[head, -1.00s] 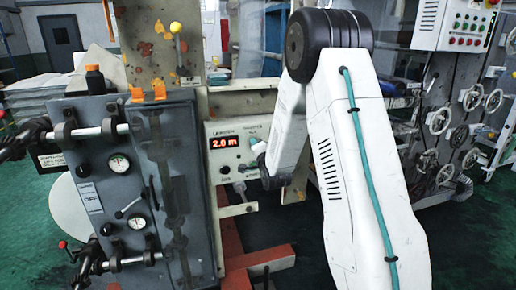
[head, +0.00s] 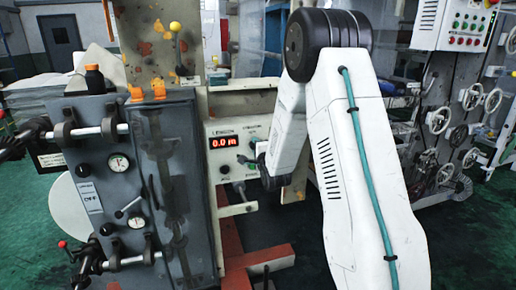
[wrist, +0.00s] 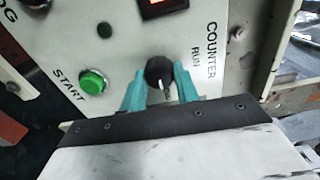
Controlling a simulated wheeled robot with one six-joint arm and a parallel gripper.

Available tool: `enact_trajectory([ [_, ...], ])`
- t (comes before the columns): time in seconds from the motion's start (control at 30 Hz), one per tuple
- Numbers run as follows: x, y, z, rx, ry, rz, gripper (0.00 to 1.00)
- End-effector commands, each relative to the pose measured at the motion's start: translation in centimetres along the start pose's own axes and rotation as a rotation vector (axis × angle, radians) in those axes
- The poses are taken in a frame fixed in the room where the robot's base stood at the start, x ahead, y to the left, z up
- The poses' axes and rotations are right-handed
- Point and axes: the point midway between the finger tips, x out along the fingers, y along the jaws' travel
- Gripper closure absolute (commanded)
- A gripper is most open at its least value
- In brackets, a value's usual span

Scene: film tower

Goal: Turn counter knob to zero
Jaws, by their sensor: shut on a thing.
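The counter knob (wrist: 159,72) is black and sits on a pale panel (wrist: 120,30) beside the words COUNTER and RUN in the wrist view. My gripper (wrist: 160,85) has teal fingers on both sides of the knob and is shut on it. In the head view my gripper (head: 256,160) reaches the panel from the right and hides most of the knob.
A green START button (wrist: 93,82) lies left of the knob in the wrist view. A grey cabinet (head: 110,190) with gauges and metal rods stands left of the panel. Handwheels (head: 438,121) are on a machine at the right. Green floor is open in front.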

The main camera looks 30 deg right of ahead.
Motion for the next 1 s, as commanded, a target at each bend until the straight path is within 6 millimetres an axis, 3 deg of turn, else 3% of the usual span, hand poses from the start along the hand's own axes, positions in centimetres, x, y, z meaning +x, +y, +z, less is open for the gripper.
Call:
enact_trajectory([
  [0.17,-0.1,0.3,-0.2,0.001,0.005,0.006,0.92],
  [0.2,-0.1,0.3,-0.2,0.001,0.005,0.006,0.67],
  [0.27,-0.1,0.2,-0.2,0.001,0.005,0.006,0.5],
  [0.3,-0.1,0.2,-0.2,0.001,0.004,0.005,0.48],
  [0.63,-0.6,0.1,0.1,-0.001,0.0,0.003,0.48],
  [1.0,-6.4,0.1,0.0,0.0,0.001,0.004,0.48],
])
